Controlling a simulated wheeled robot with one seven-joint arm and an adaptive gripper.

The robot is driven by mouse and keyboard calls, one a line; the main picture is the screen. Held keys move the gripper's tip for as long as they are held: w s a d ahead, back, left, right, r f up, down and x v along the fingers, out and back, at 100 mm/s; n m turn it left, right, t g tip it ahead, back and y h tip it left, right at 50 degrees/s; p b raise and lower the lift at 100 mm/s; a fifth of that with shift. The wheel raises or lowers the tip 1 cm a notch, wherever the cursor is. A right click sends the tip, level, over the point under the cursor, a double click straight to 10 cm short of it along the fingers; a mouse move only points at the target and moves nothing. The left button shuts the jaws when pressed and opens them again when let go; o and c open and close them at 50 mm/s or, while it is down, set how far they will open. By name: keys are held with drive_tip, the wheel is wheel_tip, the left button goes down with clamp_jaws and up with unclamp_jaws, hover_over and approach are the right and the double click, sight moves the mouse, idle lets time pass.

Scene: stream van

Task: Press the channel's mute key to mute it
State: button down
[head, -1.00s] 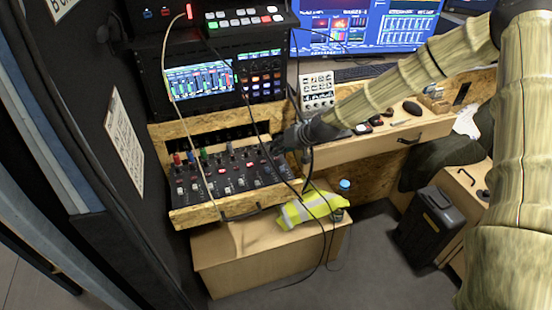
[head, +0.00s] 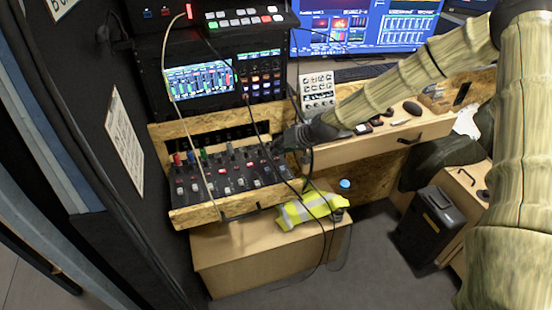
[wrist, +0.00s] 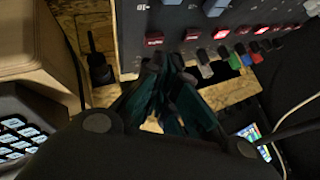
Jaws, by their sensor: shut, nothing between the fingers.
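The mixer panel (head: 215,180) lies in a pulled-out wooden drawer in the head view. It has coloured knobs along its back edge and rows of small keys, several lit red. The wrist view shows part of the panel (wrist: 195,20) at the top, with a red-lit key (wrist: 153,39) close to the fingertips and other lit keys (wrist: 240,30) to the right. My gripper (wrist: 168,62) is shut and empty, its fingertips close to the panel. In the head view my gripper (head: 278,146) is at the panel's back right corner. I cannot tell which key is the channel's mute key, or whether the fingertips touch one.
Loose cables (head: 205,150) hang across the panel. A switcher (head: 245,18) and a rack with a lit screen (head: 200,78) stand behind it. The desk (head: 385,138) holds small items on the right. A yellow vest (head: 310,208) lies on a wooden box (head: 225,255) below.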

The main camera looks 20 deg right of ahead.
drive_tip(key=shift+f, duration=0.4)
drive_tip(key=shift+f+b, duration=0.25)
drive_tip(key=shift+b, duration=0.15)
idle(0.4)
drive_tip(key=shift+r, duration=0.1)
drive_tip(key=shift+r+p, duration=0.45)
drive_tip(key=shift+r, duration=0.2)
drive_tip(key=shift+r, duration=0.1)
wheel_tip(320, 180, up, 6)
drive_tip(key=p, duration=0.3)
drive_tip(key=shift+p, duration=0.35)
idle(0.3)
